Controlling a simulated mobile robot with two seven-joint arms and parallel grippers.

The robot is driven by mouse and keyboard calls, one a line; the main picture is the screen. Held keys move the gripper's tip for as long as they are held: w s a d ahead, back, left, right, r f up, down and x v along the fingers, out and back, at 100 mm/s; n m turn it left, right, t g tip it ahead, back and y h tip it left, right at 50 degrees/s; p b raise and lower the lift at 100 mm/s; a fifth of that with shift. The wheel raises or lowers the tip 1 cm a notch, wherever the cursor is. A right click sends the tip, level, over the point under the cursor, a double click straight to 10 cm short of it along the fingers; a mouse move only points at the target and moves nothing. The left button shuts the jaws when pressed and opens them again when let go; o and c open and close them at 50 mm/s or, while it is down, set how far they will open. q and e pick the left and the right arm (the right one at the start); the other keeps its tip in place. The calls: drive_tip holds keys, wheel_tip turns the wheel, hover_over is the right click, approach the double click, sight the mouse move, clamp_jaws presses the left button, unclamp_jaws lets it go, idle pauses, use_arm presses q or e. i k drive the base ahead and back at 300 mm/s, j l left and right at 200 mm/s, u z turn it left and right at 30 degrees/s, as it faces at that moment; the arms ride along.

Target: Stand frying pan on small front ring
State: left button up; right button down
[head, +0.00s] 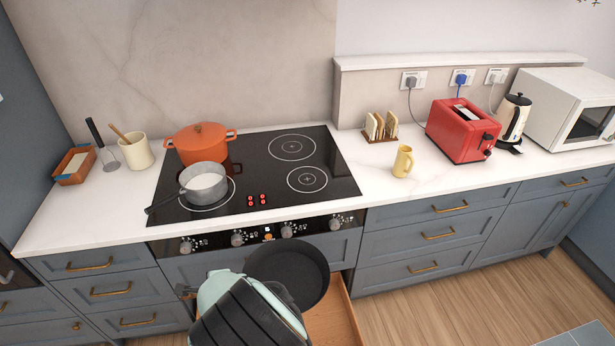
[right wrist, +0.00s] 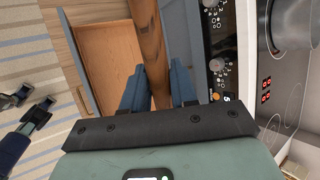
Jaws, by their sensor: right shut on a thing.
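The dark frying pan (head: 300,272) is in the head view, in front of the oven control panel, its open side up. My right gripper (right wrist: 158,92) is shut on it; the wrist view shows a brown rounded bar, seemingly its handle (right wrist: 147,40), between the blue fingers. In the head view my right wrist hides the grip and part of the pan. The small front ring (head: 307,179) is at the front right of the black hob (head: 258,172). It is bare. The pan is apart from it, nearer to me.
A grey saucepan (head: 204,182) stands on the front left ring, its handle pointing left. An orange pot (head: 200,143) is behind it. The back right ring (head: 292,147) is empty. An open wooden drawer (head: 341,318) sticks out below. A yellow mug (head: 403,161) stands right of the hob.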

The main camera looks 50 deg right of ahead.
sight(302, 192)
drive_tip(key=k+l+u, duration=0.15)
drive_tip(key=l, duration=0.2)
drive_tip(key=l+u, duration=0.1)
drive_tip(key=l, duration=0.25)
drive_tip(key=k+l+u, duration=0.15)
drive_tip(key=l, duration=0.2)
drive_tip(key=k+l+u, duration=0.15)
drive_tip(key=k+l, duration=0.05)
drive_tip(key=l, duration=0.1)
